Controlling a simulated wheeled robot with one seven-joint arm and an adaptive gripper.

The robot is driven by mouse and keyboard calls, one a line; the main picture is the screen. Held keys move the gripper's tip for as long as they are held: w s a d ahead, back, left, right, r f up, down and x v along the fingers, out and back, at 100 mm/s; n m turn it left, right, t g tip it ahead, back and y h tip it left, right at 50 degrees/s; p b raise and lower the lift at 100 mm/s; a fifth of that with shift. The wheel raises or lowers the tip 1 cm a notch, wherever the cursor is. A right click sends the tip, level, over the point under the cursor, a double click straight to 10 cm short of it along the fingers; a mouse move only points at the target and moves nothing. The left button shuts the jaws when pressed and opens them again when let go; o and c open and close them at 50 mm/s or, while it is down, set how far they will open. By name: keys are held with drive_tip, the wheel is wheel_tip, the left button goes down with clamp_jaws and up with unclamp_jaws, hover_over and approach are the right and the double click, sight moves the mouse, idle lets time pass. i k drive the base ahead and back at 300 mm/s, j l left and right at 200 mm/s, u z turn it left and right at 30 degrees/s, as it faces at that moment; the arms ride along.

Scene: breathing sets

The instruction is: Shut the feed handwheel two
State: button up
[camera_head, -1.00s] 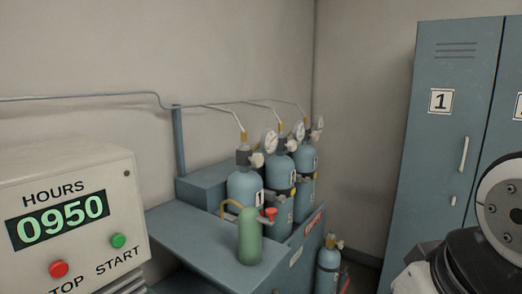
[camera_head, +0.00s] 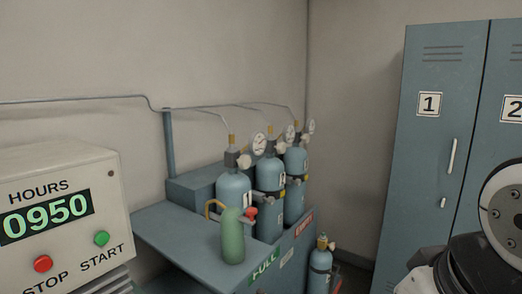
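Three blue-grey gas cylinders stand in a row on the rack behind the bench, each with a valve and a round gauge. The front cylinder (camera_head: 233,190) has a number plate, partly hidden by a green bottle. The middle cylinder (camera_head: 270,178) and the rear cylinder (camera_head: 296,168) stand behind it to the right. Small pale handwheels show at the valves, such as the one on the front cylinder (camera_head: 244,161). I cannot read which is feed handwheel two. My gripper is not in view; only part of my arm shows at the right edge.
A green bottle (camera_head: 232,238) with a red knob stands on the blue bench (camera_head: 170,232). An hours counter box (camera_head: 60,205) fills the left. A small cylinder (camera_head: 320,268) stands on the floor. Blue lockers (camera_head: 425,150) stand at the right. A thin pipe (camera_head: 80,98) runs along the wall.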

sight(282, 147)
drive_tip(key=l+z, duration=0.2)
drive_tip(key=l, duration=0.85)
drive_tip(key=i+l+z, duration=0.15)
drive_tip(key=i, duration=0.25)
drive_tip(key=i+z, duration=0.15)
drive_tip(key=i, duration=0.2)
drive_tip(key=i+j+z, duration=0.1)
drive_tip(key=i+j, duration=0.3)
